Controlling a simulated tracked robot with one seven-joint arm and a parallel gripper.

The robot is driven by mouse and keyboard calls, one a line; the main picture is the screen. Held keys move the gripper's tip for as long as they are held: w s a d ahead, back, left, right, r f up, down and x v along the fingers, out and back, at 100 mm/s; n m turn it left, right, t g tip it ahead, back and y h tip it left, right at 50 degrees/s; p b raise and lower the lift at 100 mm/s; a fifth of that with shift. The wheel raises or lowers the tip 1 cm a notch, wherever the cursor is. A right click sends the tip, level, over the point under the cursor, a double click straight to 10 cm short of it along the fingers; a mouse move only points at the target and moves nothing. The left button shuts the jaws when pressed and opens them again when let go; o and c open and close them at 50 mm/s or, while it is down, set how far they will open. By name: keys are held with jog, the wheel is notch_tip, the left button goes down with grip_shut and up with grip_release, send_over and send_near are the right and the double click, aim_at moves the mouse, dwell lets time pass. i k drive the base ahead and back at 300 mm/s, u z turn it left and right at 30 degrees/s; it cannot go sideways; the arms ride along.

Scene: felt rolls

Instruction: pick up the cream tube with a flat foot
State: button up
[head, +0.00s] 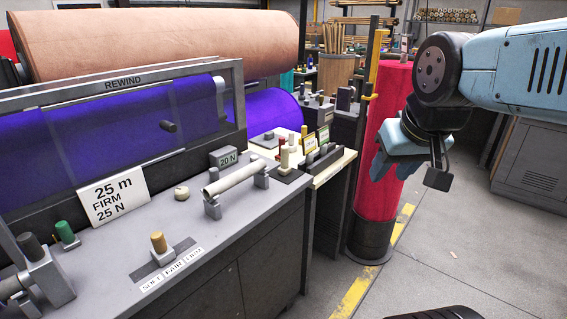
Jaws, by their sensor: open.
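A small cream upright tube (285,158) stands on a dark patch at the right end of the grey bench, beside the cream-topped shelf. Its base looks wider, but it is too small to tell clearly whether this is a flat foot. A longer pale tube (235,178) lies level across two grey supports on the bench. My gripper (391,172) is open and empty, hanging fingers down in front of the red roll. It is well to the right of both tubes and apart from them.
A red upright roll (398,90) stands right of the bench.

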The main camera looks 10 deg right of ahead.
aim_at(285, 169)
jog(key=u, duration=0.05)
jog(key=i, duration=1)
jog(key=z, duration=0.1)
